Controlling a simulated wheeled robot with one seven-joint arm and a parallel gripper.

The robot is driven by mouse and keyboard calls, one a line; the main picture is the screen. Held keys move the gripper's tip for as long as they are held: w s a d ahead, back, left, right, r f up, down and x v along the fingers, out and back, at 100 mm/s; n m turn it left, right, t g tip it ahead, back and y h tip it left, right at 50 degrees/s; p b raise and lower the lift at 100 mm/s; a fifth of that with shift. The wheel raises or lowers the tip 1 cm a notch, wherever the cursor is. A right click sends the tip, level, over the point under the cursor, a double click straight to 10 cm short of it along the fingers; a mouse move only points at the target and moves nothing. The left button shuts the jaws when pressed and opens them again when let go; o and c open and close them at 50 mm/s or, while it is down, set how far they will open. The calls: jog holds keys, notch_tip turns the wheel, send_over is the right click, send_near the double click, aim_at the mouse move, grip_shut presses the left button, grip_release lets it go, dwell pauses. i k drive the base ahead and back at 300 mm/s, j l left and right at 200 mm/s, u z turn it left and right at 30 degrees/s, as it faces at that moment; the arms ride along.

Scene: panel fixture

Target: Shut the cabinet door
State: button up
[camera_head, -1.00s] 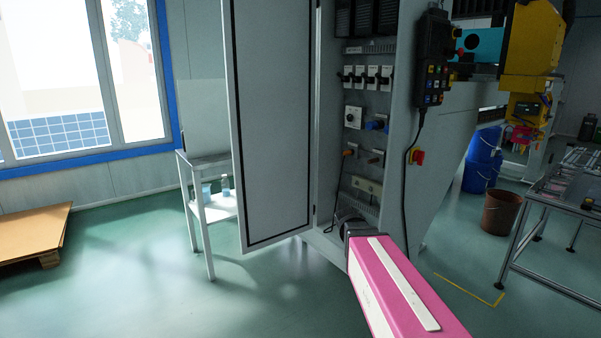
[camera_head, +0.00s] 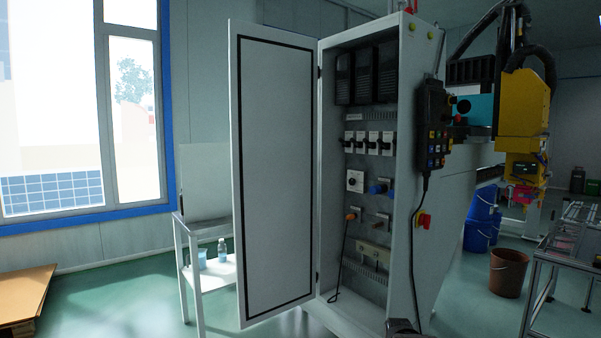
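The cabinet (camera_head: 408,200) is a tall grey electrical cabinet in the middle of the head view. Its door (camera_head: 278,170) is a white panel with a black seal line, hinged on the cabinet's left edge. The door stands wide open, swung out to the left. Switches, knobs and black modules show inside the cabinet. Only a dark piece of my arm (camera_head: 402,327) shows at the bottom edge, in front of the cabinet's base. My gripper's fingers are not visible.
A small white table (camera_head: 207,268) with bottles stands behind the door at left. A control pendant (camera_head: 433,125) hangs on the cabinet's right side. A yellow machine (camera_head: 523,110), blue buckets (camera_head: 482,220), a brown bucket (camera_head: 508,272) and a metal-frame table (camera_head: 570,262) are at right.

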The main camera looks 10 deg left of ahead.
aim_at(273, 73)
jog(key=j+z, duration=0.1)
jog(key=z, duration=1.75)
jog(key=j+z, duration=0.3)
jog(key=k+j+z, duration=0.2)
jog(key=j+z, duration=0.15)
jog(key=k+j+z, duration=0.15)
jog(key=j+z, duration=0.15)
jog(key=j, duration=0.15)
jog(key=k+j+z, duration=0.4)
jog(key=j+z, duration=0.2)
jog(key=k+j, duration=0.2)
jog(key=k, duration=0.25)
jog(key=k+j, duration=0.2)
jog(key=k, duration=0.2)
jog(key=k+j+z, duration=0.1)
jog(key=k, duration=0.35)
jog(key=k+u, duration=0.35)
jog(key=k, duration=0.2)
jog(key=k+u, duration=0.35)
jog(key=k, duration=0.2)
jog(key=k+j+u, duration=0.75)
jog(key=k, duration=0.25)
jog(key=i+j+z, duration=0.1)
jog(key=i, duration=0.25)
